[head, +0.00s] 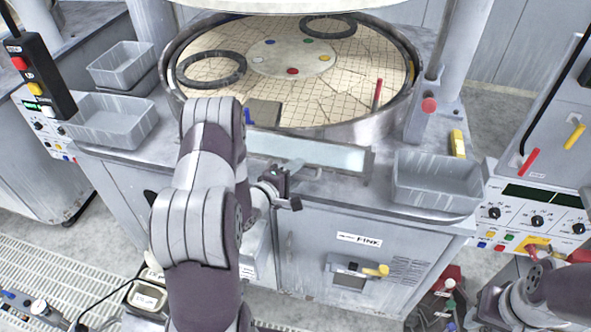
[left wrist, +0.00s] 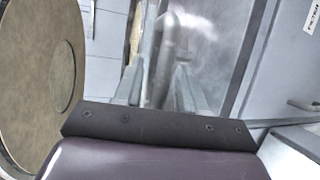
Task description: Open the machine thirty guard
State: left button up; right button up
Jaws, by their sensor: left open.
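The guard (head: 335,154) is a long, pale, see-through panel in a grey frame. It stands along the front rim of the machine's round platen in the head view, and looks closed. In the left wrist view the guard (left wrist: 207,45) is a cloudy pane, with a curved metal handle (left wrist: 166,40) in front of it. My left gripper (head: 288,178) is at the front of the guard, near its middle. Its open fingers (left wrist: 158,88) point at the handle, which shows between them; I cannot tell whether they touch it. My right gripper (head: 535,258) is partly visible at the lower right.
Grey bins (head: 437,181) stand at the right and left of the guard. The platen (head: 325,100) carries dark rings and a raised centre disc. A control panel (head: 535,205) is at the right. A cabinet door (head: 340,240) is below.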

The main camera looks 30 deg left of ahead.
pick_arm(q)
jog(key=shift+w, duration=0.1)
jog(key=c, duration=0.7)
jog(key=shift+d, duration=0.1)
grip_shut()
jog(key=shift+f, duration=0.1)
jog(key=shift+g, duration=0.6)
jog(key=r+p, duration=0.2)
jog(key=p, duration=0.1)
jog(key=r+p, duration=0.2)
jog(key=shift+w+r, duration=0.1)
jog(key=shift+w, duration=0.2)
